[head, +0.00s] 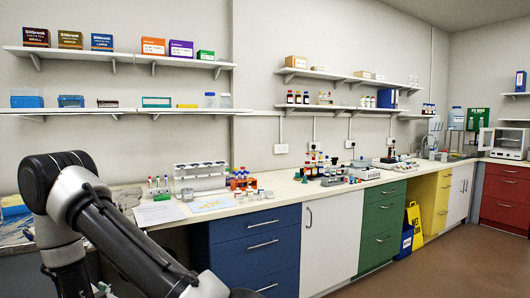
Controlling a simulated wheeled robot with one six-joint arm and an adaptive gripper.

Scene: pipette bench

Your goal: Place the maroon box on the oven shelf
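A dark maroon box (36,37) with a printed label stands at the left end of the upper wall shelf, beside a brown box and a blue box. A white oven-like appliance (507,143) stands on the bench at the far right. Its front seems to have a door standing open at the left, but its inner shelf is too small to make out. My arm fills the lower left of the head view and runs down to the bottom edge. My gripper is not visible, so I cannot see what it holds.
The upper shelf (120,56) also carries orange, purple and green boxes. The bench (285,186) holds a pipette stand (200,178), tube racks, bottles and instruments. A yellow floor sign (414,224) and blue bin (404,242) stand by the cabinets. Brown floor is clear at lower right.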

